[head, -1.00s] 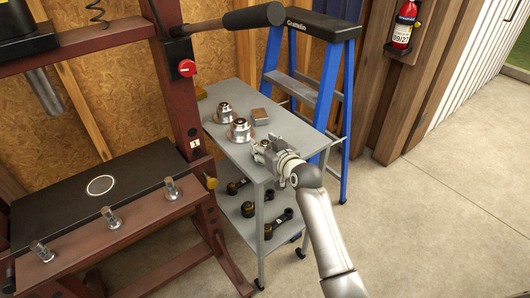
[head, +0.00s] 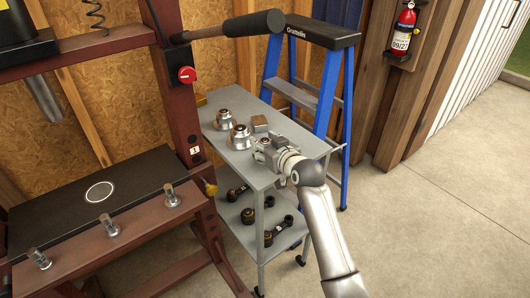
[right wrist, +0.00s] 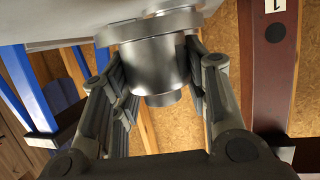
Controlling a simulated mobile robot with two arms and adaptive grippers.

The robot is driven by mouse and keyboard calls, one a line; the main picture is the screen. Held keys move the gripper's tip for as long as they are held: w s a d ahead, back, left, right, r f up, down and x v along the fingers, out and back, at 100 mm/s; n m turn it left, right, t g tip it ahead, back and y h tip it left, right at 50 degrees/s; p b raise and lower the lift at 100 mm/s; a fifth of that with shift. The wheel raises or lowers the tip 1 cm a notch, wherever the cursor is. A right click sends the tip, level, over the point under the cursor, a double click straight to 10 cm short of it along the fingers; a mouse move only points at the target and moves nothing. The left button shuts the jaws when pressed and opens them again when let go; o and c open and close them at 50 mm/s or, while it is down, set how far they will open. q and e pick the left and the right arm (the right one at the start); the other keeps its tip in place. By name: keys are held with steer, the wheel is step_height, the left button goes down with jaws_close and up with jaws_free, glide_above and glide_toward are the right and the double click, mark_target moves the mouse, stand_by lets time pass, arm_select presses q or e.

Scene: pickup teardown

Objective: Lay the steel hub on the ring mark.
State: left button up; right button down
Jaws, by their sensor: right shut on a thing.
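My right gripper (head: 262,151) is over the front right part of the grey cart's top (head: 235,160). It is shut on a steel hub (right wrist: 155,65), which shows between the fingers in the right wrist view, its wide flange at the top of the picture. In the head view the gripper mostly hides this hub, and I cannot tell whether it clears the cart top. The ring mark (head: 99,191) is a pale circle on the black plate of the red press at the left, with nothing on it. My left gripper is not in view.
Two other metal hubs (head: 225,119) (head: 240,138) and a small block (head: 260,124) stand on the cart. A red press post (head: 180,100) stands between cart and plate. A blue stepladder (head: 330,100) stands behind the cart.

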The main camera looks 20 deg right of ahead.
steer(key=s+a+r, duration=0.8)
steer(key=s+r, duration=0.2)
steer(key=s, duration=0.1)
steer(key=shift+s, duration=0.3)
